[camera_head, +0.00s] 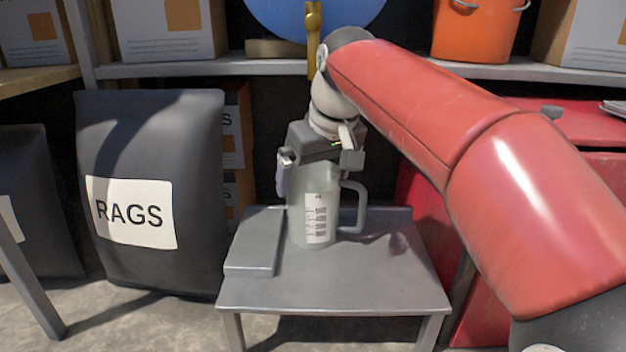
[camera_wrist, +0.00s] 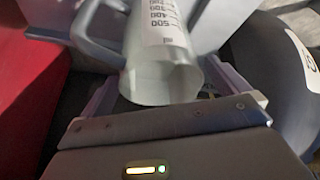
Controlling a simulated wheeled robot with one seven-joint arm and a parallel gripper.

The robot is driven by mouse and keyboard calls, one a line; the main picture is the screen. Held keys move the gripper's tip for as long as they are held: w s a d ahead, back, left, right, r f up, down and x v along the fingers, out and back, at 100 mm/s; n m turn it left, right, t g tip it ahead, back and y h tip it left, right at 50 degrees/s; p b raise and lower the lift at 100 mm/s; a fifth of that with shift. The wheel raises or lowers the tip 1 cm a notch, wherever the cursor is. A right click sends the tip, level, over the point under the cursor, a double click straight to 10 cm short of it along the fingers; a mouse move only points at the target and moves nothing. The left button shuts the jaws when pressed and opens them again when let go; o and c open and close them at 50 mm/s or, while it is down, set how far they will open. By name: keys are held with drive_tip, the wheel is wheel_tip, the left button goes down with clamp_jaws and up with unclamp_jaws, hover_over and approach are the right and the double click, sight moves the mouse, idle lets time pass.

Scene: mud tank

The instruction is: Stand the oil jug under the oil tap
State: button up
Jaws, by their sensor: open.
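The oil jug (camera_head: 318,225), a translucent grey-green measuring jug with a white scale label, stands upright on a low grey metal stand (camera_head: 350,285). Its handle points right in the head view. My gripper (camera_head: 318,172) is over the jug's top, its jaws open with a finger on either side of the upper body. In the wrist view the jug (camera_wrist: 165,75) shows between the fingers, its round mouth towards the camera; I cannot tell if the fingers touch it. A brass tap (camera_head: 313,22) sits in front of a blue drum (camera_head: 270,15), above and behind the jug. Part of the tap's lower end is hidden by my arm.
A raised flat grey block (camera_head: 252,245) takes up the stand's left side. A black RAGS bag (camera_head: 150,265) stands left of the stand. A grey shelf (camera_head: 200,68) runs behind, with an orange bucket (camera_head: 470,35). Red cabinets are on the right. The stand's front is clear.

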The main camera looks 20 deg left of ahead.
drive_tip(key=p+v, duration=0.2)
drive_tip(key=v, duration=0.7)
drive_tip(key=shift+r, duration=0.2)
drive_tip(key=shift+s, duration=0.15)
